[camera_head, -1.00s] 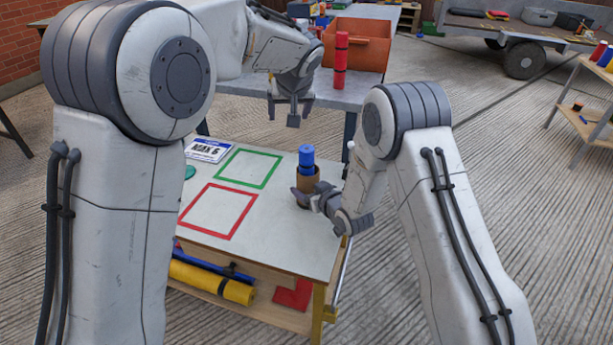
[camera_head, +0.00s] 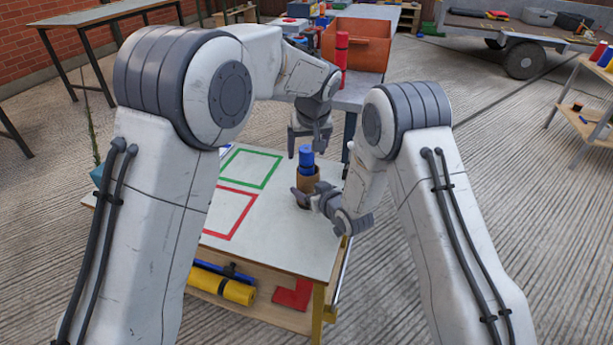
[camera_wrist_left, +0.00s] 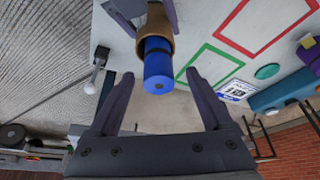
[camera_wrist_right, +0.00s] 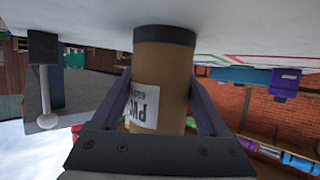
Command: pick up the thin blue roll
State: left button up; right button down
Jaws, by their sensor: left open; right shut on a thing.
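A blue roll (camera_head: 306,160) stands upright in a brown cardboard tube (camera_head: 308,184) at the table's right side, its upper part sticking out. My right gripper (camera_head: 310,199) is shut on the tube, which also fills its jaws in the right wrist view (camera_wrist_right: 165,80). My left gripper (camera_head: 306,150) is open and empty, over or just behind the roll's top. In the left wrist view the roll (camera_wrist_left: 158,64) points in between the open fingers, touching neither. The roll's lower part is hidden in the tube.
The white tabletop (camera_head: 275,215) has a green outlined square (camera_head: 250,168) and a red one (camera_head: 230,212). A yellow roll (camera_head: 222,286) and a long blue one (camera_head: 222,270) lie on the shelf below. An orange crate (camera_head: 355,45) stands on the table behind.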

pick_arm(q)
jog(key=x, duration=0.3)
jog(key=shift+w+d+f, duration=0.1)
jog(key=shift+w+f, duration=0.05)
jog(key=shift+c, duration=0.3)
grip_shut()
notch_tip(320, 180, up, 18)
dwell(0.3)
